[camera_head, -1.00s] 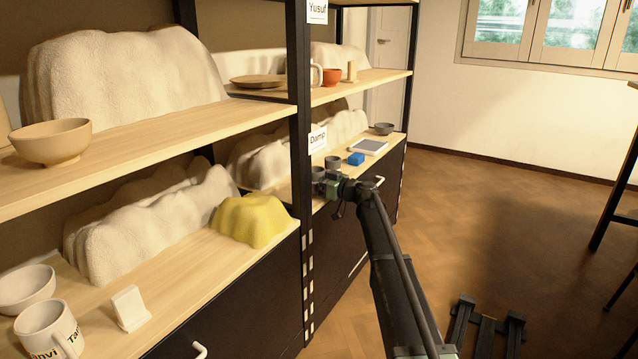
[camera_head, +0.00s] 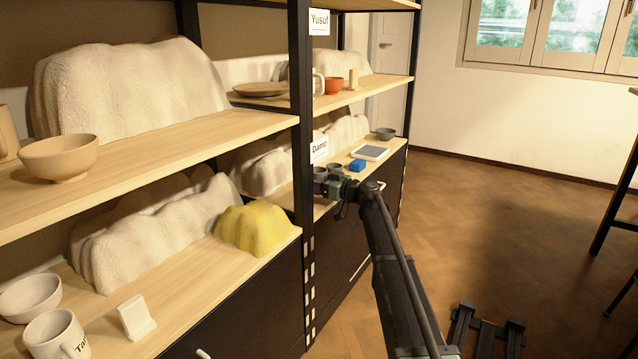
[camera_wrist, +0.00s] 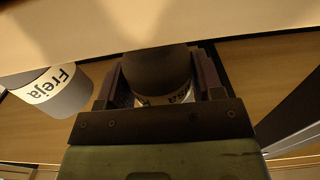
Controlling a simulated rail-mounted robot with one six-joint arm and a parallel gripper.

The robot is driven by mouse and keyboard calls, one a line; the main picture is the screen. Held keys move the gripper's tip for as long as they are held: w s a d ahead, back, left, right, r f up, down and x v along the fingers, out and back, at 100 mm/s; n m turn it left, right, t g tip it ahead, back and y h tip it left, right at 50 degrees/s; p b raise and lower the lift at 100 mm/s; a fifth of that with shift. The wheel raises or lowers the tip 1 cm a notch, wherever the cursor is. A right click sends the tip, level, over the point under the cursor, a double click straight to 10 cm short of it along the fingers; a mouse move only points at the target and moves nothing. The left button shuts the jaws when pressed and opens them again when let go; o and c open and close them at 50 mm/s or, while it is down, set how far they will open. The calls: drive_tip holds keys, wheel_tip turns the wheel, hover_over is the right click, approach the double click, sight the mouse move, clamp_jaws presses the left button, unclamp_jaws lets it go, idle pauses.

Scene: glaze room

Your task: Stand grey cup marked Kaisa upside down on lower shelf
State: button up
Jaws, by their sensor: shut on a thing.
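My gripper (camera_wrist: 162,90) is shut on a dark grey cup (camera_wrist: 158,65). The cup has a white band on which only the letters "sa" show; the jaws hide the rest. I cannot tell for sure which way up it is. In the head view my gripper (camera_head: 322,188) is at the front of the lower shelf (camera_head: 377,163) of the right bay, just beyond the black post. A grey cup marked Freja (camera_wrist: 58,92) stands beside the gripper, to the left in the wrist view, apart from the held cup.
A blue block (camera_head: 357,166), a grey-framed tablet-like slab (camera_head: 370,152) and a grey bowl (camera_head: 386,134) lie farther along that shelf. The black post (camera_head: 302,120) with a Damp label (camera_head: 320,148) stands close left. A yellow lump (camera_head: 254,230) sits in the left bay.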

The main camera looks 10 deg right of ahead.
drive_tip(key=v, duration=1.3)
drive_tip(key=shift+s+d, duration=0.25)
